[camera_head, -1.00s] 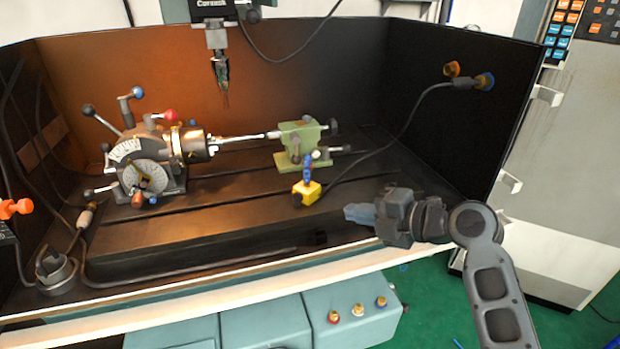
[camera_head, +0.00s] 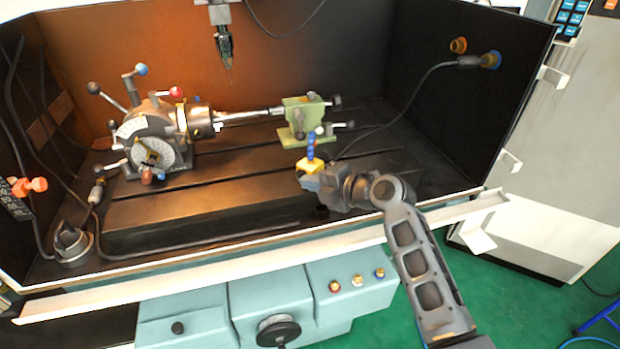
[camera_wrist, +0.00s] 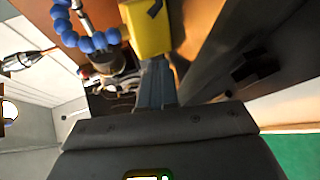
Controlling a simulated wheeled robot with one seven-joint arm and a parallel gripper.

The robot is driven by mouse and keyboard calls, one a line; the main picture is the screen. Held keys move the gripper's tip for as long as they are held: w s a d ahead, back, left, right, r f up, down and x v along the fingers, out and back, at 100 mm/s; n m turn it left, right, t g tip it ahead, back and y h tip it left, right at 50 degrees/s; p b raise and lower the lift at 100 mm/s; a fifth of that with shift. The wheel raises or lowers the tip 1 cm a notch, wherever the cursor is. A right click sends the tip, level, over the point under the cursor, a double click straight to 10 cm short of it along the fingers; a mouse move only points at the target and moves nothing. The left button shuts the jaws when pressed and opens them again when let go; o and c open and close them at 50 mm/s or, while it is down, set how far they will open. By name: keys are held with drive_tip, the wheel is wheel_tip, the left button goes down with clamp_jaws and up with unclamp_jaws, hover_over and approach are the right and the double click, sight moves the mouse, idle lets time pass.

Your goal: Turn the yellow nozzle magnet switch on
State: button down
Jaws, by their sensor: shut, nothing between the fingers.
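The yellow nozzle magnet base (camera_head: 309,165) stands on the machine table, in front of the green tailstock, with its blue segmented nozzle (camera_head: 311,146) rising from it. My gripper (camera_head: 307,182) is shut and empty, with its tips right at the near side of the yellow base. In the wrist view the shut fingers (camera_wrist: 156,80) point at the yellow block (camera_wrist: 147,28), and the blue nozzle (camera_wrist: 88,40) is to its left. I cannot tell whether the fingertips touch the block.
The green tailstock (camera_head: 305,119) is just behind the magnet, and the dividing head with its chuck (camera_head: 196,122) is to the left. A spindle tool (camera_head: 225,45) hangs above. A black cable (camera_head: 400,112) runs from the magnet area to the right wall. The table's front left is clear.

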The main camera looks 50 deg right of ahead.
drive_tip(key=shift+w+f, duration=0.15)
drive_tip(key=shift+w, duration=0.05)
drive_tip(key=shift+f, duration=0.1)
